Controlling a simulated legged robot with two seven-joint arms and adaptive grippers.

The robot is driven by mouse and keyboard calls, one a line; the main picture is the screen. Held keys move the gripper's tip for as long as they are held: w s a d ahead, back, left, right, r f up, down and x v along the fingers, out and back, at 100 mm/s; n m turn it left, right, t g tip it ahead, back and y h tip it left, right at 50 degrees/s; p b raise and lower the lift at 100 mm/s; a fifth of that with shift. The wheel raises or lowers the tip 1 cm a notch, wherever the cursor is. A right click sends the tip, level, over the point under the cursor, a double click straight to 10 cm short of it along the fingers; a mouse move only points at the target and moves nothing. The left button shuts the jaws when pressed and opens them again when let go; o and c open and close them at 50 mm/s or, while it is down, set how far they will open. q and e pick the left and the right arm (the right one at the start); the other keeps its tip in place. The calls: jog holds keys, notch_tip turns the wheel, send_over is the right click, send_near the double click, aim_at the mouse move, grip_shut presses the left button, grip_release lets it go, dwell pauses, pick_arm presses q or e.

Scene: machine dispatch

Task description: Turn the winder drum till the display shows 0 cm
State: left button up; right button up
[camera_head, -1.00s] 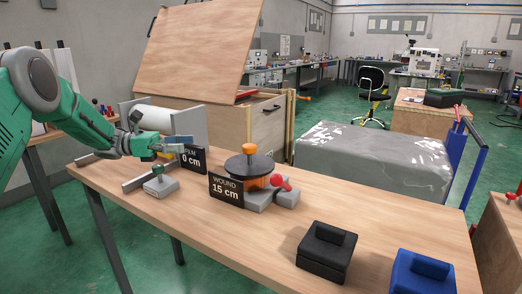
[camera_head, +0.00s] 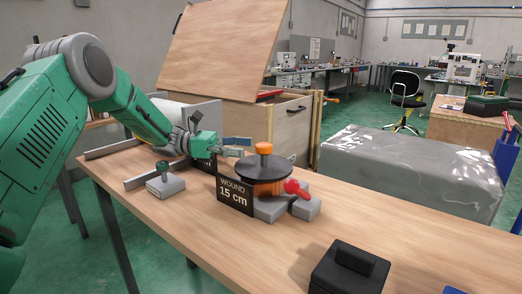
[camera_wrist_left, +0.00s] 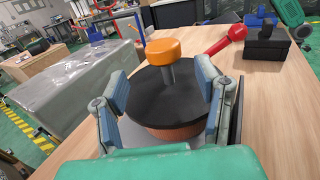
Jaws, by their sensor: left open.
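The winder drum (camera_head: 264,168) has a black disc top, an orange body and an orange knob (camera_head: 265,148) on a short post. It stands on a grey base (camera_head: 270,207) on the table. The display (camera_head: 235,194) in front of it reads WOUND 15 cm. My left gripper (camera_head: 243,147) is just left of the drum at about knob height. In the left wrist view, the open fingers (camera_wrist_left: 165,95) spread on either side of the disc, with the orange knob (camera_wrist_left: 163,50) beyond and between them. They hold nothing. My right gripper is not in view.
A red-handled lever (camera_head: 296,188) sticks out right of the drum. The film display (camera_head: 203,165) is mostly hidden behind my left gripper. A small grey block with a green knob (camera_head: 165,178) stands at left. A black block (camera_head: 349,268) lies front right. The table between is clear.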

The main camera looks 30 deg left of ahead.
aim_at(263, 144)
pick_arm(q)
jog(key=x, duration=0.6)
jog(key=shift+s+d+r, duration=0.2)
jog(key=shift+d+r, duration=0.1)
jog(key=shift+d, duration=0.1)
jog(key=shift+a+f, duration=0.2)
jog(key=shift+a, duration=0.5)
jog(key=c, duration=1.2)
jog(key=shift+d+r, duration=0.2)
jog(key=shift+d, duration=0.15)
grip_shut()
